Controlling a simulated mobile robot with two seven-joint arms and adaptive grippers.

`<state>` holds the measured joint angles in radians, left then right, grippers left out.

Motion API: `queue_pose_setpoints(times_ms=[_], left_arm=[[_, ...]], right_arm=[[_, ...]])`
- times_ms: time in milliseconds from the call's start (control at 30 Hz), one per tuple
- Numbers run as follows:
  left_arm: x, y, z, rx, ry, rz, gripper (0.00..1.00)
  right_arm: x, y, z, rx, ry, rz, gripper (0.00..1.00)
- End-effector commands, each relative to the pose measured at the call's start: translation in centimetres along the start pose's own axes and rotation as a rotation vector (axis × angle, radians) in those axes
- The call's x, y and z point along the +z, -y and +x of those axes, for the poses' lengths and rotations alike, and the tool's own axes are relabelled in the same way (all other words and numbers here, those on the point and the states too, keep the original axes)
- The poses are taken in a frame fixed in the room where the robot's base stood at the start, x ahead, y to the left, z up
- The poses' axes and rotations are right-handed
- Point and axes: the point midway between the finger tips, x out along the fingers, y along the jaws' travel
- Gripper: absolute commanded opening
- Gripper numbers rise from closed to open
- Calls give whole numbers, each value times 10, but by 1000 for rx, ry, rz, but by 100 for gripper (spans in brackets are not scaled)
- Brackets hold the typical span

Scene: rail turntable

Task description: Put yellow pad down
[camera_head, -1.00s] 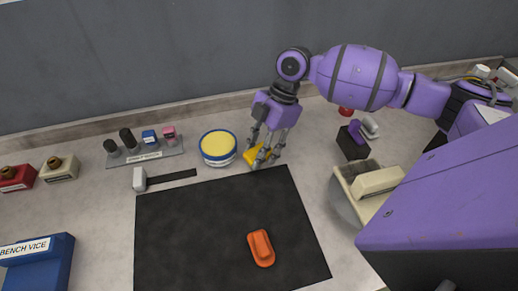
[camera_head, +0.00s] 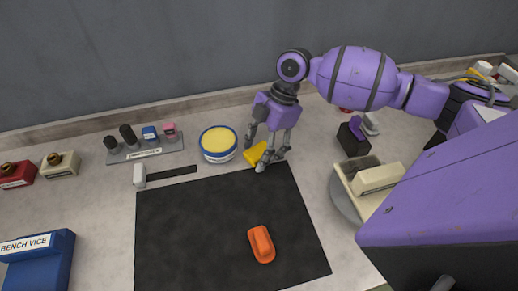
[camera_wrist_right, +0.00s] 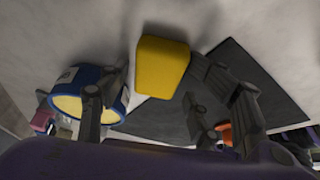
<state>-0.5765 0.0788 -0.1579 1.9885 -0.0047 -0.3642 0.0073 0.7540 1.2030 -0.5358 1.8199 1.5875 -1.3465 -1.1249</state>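The yellow pad (camera_head: 252,155) lies at the back edge of the black mat (camera_head: 200,225), just right of the round tub with a yellow top (camera_head: 218,141). My right gripper (camera_head: 264,154) is over the pad with its fingers spread apart. In the right wrist view the pad (camera_wrist_right: 162,68) shows between the spread fingers, with a gap to the left finger. The right fingers are close to its edge, and I cannot tell whether they touch it. My left gripper is not in view.
An orange block (camera_head: 261,244) lies on the mat. A grey-headed tool (camera_head: 140,176) lies behind it. A labelled rack (camera_head: 146,154) stands back left, a blue bench vice (camera_head: 45,262) front left. A cream bin (camera_head: 348,168) on a round grey plate stands right.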

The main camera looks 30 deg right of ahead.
Motion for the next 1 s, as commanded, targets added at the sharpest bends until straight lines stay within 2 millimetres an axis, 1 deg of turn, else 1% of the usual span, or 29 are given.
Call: queue_pose_setpoints(times_ms=[167,267,367,700,833,900,1000], left_arm=[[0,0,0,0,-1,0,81],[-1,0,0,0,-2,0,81],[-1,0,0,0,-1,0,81],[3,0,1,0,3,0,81],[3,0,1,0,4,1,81],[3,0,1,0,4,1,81],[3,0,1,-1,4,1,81]], right_arm=[[1,0,-1,1,3,0,57],[-2,-1,-8,3,4,-1,57],[-4,-1,-21,4,5,-1,57],[-5,-1,-96,5,3,0,57],[-5,-1,-117,3,1,0,57],[-5,-1,-124,3,2,0,57],[-5,-1,-131,3,0,-1,57]])
